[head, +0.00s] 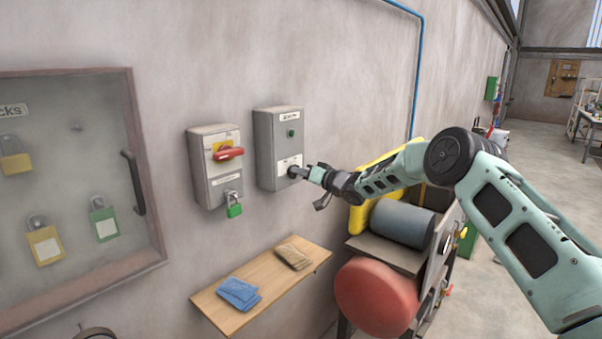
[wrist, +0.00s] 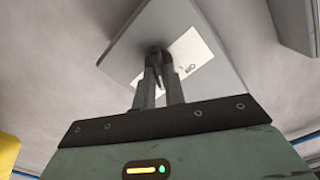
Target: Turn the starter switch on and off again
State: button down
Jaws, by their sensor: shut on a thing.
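The starter box (head: 279,150) is a grey box on the wall in the head view, with a green button or lamp near its top and a white label low on its face. My gripper (head: 296,172) reaches it from the right, at the label. In the wrist view the box (wrist: 208,22) shows up close, and my gripper (wrist: 160,70) is shut on the dark starter switch (wrist: 157,52) in front of the white label. The fingers hide most of the switch, so I cannot tell its position. Part of the word "NO" or "ON" shows on the label.
Left of the starter box is an isolator box (head: 214,180) with a red handle (head: 229,154) and a green padlock (head: 234,209). A wooden shelf (head: 225,310) with blue and tan cloths is below. A lock cabinet (head: 140,240) is at left; machinery with a red drum (head: 375,297) stands below my arm.

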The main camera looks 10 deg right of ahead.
jog(key=shift+f, duration=0.1)
jog(key=c, duration=1.5)
grip_release()
jog(key=shift+o, duration=0.2)
jog(key=shift+d, duration=0.1)
jog(key=b+v, duration=0.6)
jog(key=v, duration=1.1)
jog(key=shift+s, duration=0.15)
jog(key=shift+d, duration=0.1)
